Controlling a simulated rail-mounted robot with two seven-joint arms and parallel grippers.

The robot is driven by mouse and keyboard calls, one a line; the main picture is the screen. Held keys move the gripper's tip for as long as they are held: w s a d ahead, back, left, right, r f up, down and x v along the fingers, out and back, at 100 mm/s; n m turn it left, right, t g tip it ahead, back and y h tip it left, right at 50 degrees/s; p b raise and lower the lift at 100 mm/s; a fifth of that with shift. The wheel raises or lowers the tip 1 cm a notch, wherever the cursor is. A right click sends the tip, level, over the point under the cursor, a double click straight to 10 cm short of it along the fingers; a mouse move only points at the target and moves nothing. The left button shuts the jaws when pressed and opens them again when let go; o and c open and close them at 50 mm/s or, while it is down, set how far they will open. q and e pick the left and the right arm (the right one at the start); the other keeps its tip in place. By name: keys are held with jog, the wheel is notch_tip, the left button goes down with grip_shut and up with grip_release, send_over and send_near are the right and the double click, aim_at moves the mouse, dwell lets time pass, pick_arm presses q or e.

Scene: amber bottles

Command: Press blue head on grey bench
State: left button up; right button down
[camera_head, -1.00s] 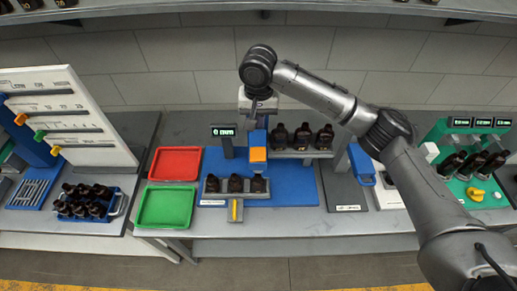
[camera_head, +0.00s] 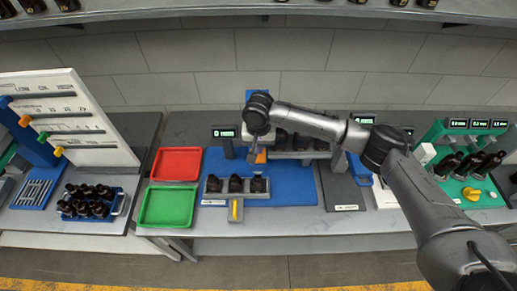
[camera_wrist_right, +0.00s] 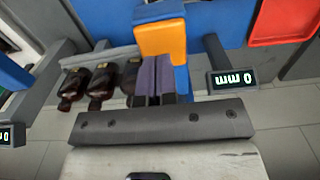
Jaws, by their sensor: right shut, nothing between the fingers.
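A press stands on the blue mat (camera_head: 295,185) on the grey bench (camera_head: 327,222). Its blue head (camera_head: 256,94) shows above my arm; the rest is mostly hidden by it. In the right wrist view, an orange block (camera_wrist_right: 162,38) with a blue part (camera_wrist_right: 158,9) lies just beyond my fingertips. My right gripper (camera_head: 252,157) points down in front of the press, also seen in the right wrist view (camera_wrist_right: 160,68). Its fingers are shut and empty; I cannot tell whether they touch the orange block. My left gripper is out of view.
Three amber bottles (camera_head: 236,184) stand in the front holder; others stand in the rack behind (camera_wrist_right: 101,84). A "0 mm" display (camera_head: 224,132) is left of the press. Red (camera_head: 176,163) and green (camera_head: 167,206) trays lie left. A green station (camera_head: 474,176) is far right.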

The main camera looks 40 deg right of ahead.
aim_at(259, 162)
notch_tip(259, 162, down, 2)
jog(key=shift+f, duration=0.25)
jog(key=shift+f, duration=0.15)
notch_tip(259, 162, down, 5)
jog(key=shift+f+p, duration=0.2)
jog(key=shift+p, duration=0.6)
jog(key=shift+d+f, duration=0.1)
jog(key=shift+f, duration=0.2)
jog(key=shift+s, duration=0.1)
